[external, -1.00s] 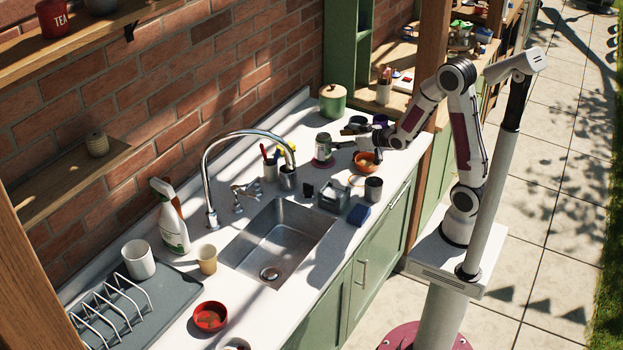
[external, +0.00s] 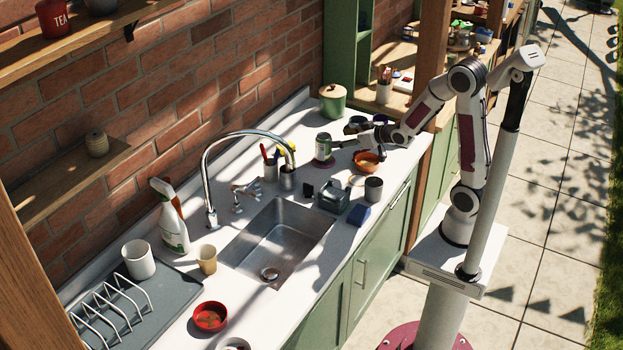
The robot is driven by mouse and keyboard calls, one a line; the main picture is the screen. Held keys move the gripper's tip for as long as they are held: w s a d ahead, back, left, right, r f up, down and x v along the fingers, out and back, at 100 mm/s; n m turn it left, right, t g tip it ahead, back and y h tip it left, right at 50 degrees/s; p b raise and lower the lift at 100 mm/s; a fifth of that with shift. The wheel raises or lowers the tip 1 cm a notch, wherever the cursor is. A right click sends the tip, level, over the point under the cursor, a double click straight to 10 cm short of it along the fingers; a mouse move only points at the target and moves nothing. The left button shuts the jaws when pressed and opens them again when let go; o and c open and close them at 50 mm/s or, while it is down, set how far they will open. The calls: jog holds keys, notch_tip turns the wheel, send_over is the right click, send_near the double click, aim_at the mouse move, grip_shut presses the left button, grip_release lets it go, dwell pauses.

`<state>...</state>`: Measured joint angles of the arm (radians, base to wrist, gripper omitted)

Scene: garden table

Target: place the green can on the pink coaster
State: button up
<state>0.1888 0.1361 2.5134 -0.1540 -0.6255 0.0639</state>
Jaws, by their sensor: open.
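The green can (external: 323,147) stands upright on the pink coaster (external: 319,164), towards the far end of the white counter. Only a rim of the coaster shows around the can's foot. My gripper (external: 346,136) is open, just to the right of the can, with its dark fingers pointing left towards it. A small gap seems to lie between the fingers and the can, though at this size I cannot be sure that they are apart.
An orange bowl (external: 367,162) sits just below my gripper. A grey cup (external: 373,189), a blue block (external: 359,214) and a grey toaster-like box (external: 332,197) stand nearer. A green lidded pot (external: 332,101) stands behind. The sink (external: 277,240) lies to the front left.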

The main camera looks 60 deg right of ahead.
jog(key=s+a+r+g, duration=0.2)
jog(key=s, duration=0.7)
jog(key=s+a+r+g, duration=0.2)
jog(key=s+a, duration=0.1)
jog(key=s, duration=0.7)
jog(key=s+a+r+g+y, duration=0.1)
jog(key=s+a+r+g, duration=0.1)
jog(key=s, duration=0.8)
jog(key=shift+s+a+r+n+g, duration=0.2)
jog(key=shift+r+n+g, duration=0.2)
jog(key=shift+g, duration=0.2)
